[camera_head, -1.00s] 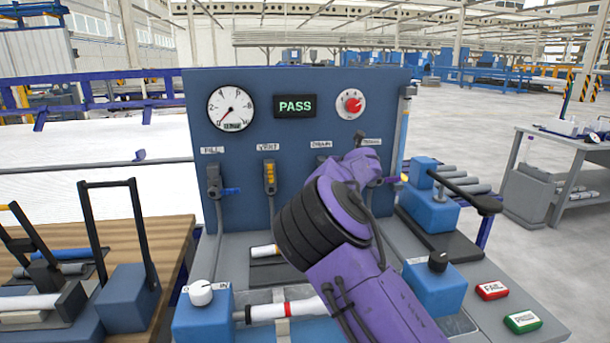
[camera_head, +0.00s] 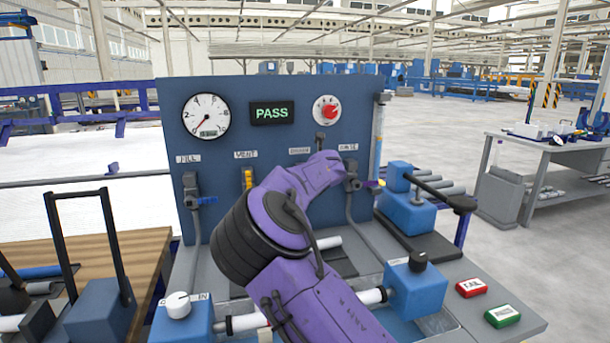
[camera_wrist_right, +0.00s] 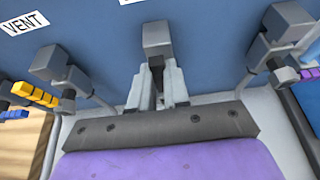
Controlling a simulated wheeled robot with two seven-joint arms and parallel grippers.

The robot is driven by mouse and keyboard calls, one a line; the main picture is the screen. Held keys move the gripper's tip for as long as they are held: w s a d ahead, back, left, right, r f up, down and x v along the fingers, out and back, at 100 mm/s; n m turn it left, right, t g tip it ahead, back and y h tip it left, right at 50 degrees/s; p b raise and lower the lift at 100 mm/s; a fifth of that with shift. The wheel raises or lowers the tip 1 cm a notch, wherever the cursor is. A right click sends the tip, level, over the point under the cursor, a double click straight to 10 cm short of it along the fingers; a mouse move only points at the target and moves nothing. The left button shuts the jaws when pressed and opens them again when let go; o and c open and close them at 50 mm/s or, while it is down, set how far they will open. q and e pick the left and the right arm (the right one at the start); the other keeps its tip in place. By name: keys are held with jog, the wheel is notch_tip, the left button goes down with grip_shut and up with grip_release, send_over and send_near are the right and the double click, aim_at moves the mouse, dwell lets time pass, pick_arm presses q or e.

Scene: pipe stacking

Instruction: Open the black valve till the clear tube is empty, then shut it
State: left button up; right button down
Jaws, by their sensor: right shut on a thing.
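My right gripper (camera_wrist_right: 158,92) is shut on the black handle of the grey drain valve (camera_wrist_right: 156,38), in the middle of the right wrist view. The handle is mostly hidden between the fingers, so its angle is hard to read. In the head view my purple right arm covers the drain valve and the fingertips. The clear tube (camera_head: 377,140) stands upright at the panel's right edge; its liquid level is too small to read. My left gripper is out of view.
The blue panel (camera_head: 225,150) carries a dial gauge (camera_head: 206,116), a PASS display (camera_head: 272,113) and a red knob (camera_head: 326,110). The yellow-handled vent valve (camera_wrist_right: 38,94) and a purple-handled valve (camera_wrist_right: 308,73) flank the gripper. A black knob (camera_head: 418,260) stands at front right.

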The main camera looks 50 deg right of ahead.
jog(key=c, duration=1.1)
grip_release()
jog(key=shift+f, duration=0.1)
jog(key=b+v, duration=0.1)
jog(key=v, duration=0.9)
jog(key=shift+a, duration=0.2)
